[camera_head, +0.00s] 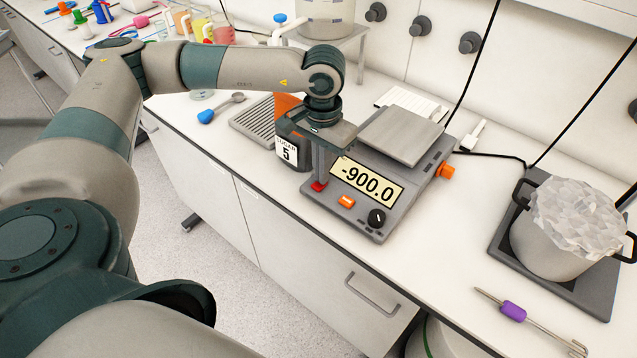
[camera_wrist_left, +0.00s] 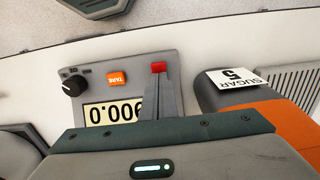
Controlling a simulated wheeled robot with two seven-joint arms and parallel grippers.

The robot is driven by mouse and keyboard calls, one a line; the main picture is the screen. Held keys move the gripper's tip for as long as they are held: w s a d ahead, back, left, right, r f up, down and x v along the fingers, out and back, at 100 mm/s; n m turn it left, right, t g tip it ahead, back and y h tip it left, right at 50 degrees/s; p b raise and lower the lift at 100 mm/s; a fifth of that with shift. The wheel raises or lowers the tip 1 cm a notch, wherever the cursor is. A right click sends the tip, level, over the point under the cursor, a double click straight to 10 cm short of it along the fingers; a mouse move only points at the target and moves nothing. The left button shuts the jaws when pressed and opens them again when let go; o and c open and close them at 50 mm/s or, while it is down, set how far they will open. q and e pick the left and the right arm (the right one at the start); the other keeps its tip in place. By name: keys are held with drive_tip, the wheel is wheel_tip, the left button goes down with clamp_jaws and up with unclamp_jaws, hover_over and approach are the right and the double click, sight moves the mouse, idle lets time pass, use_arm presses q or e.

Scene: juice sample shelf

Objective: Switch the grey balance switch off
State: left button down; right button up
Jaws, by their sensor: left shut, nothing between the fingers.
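The grey balance (camera_head: 372,222) stands on the white bench, its display reading -900.0. A red switch (camera_head: 318,187) sits at the front left of its panel and also shows in the left wrist view (camera_wrist_left: 158,67). An orange TARE button (camera_head: 346,201) and a black knob (camera_head: 376,217) are to its right. My left gripper (camera_head: 319,178) points down with its fingers shut and empty. The fingertips are right at the red switch; I cannot tell whether they touch it. Part of the switch is hidden by the fingers. My right gripper is in neither view.
A dark container labelled SUGAR 5 (camera_head: 287,153) stands just left of the balance, close to my gripper. A foil-covered pot (camera_head: 555,245) on a grey pad and a purple-handled tool (camera_head: 513,311) are at the right. The bench front between is clear.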

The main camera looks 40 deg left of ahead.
use_arm(q)
wheel_tip(320, 180, up, 7)
drive_tip(key=p, duration=0.2)
idle(0.6)
drive_tip(key=shift+f, duration=0.1)
idle(0.5)
